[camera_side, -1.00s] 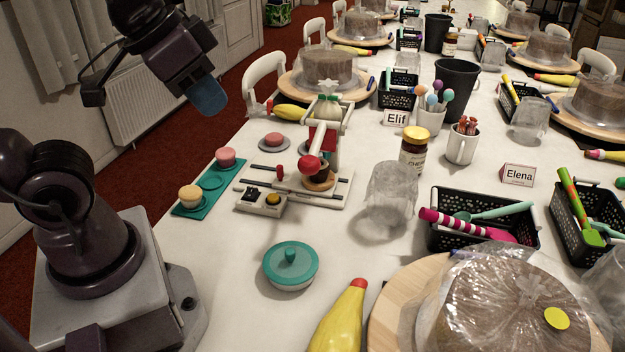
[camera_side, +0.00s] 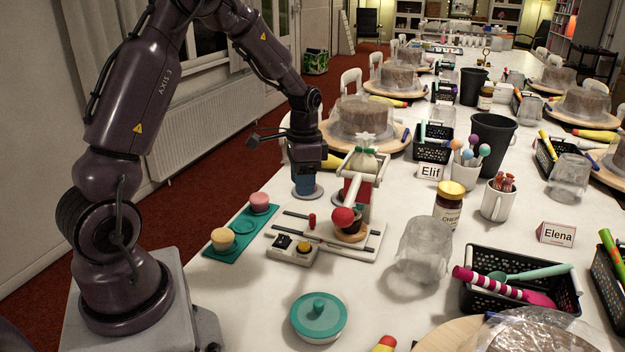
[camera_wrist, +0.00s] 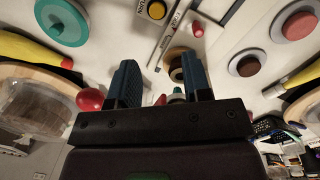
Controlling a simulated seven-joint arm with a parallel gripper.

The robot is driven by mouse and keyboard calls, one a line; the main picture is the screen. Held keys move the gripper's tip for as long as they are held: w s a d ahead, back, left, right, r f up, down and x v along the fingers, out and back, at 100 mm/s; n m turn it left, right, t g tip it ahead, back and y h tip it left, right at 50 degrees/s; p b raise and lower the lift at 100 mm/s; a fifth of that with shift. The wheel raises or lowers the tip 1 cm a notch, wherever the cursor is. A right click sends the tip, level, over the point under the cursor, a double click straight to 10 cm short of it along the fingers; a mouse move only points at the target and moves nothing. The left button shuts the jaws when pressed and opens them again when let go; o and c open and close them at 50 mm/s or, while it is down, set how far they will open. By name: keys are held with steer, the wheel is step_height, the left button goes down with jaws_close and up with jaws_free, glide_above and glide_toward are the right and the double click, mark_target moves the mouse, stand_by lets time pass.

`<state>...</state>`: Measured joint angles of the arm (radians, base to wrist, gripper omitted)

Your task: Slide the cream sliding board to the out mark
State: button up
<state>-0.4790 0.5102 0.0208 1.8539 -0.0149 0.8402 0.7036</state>
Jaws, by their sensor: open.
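The cream sliding board (camera_side: 323,229) lies between dark slots on the pale base (camera_side: 366,253) of a small press. A red peg (camera_side: 311,220) stands near its left end, and a brown round piece (camera_side: 351,236) sits at its right under the press's red ball (camera_side: 343,217). My gripper (camera_side: 305,188) is behind the base, low over a grey disc (camera_side: 303,197), apart from the peg. In the wrist view, my gripper (camera_wrist: 160,85) is open with blue fingers, and the red peg (camera_wrist: 199,28) is beyond them. I cannot make out the out mark.
A control box (camera_side: 292,248) with a yellow button stands left of the base. A teal tray (camera_side: 238,238) with small cakes is farther left.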

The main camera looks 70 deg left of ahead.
mark_target(312, 214)
steer(key=w+a+f+m, duration=0.2)
steer(key=w+a+m, duration=0.1)
steer(key=w+a+f+m, duration=0.1)
steer(key=m, duration=0.1)
steer(key=shift+w+a+f+t, duration=0.15)
steer(key=shift+a+t, duration=0.15)
steer(key=shift+a, duration=0.1)
steer(key=shift+m, duration=0.8)
step_height(312, 214, down, 10)
steer(key=shift+r, duration=0.25)
steer(key=c, duration=0.8)
steer(key=shift+o, duration=0.2)
steer(key=shift+s+a, duration=3.55)
steer(key=shift+a, duration=0.1)
steer(key=shift+s, duration=0.1)
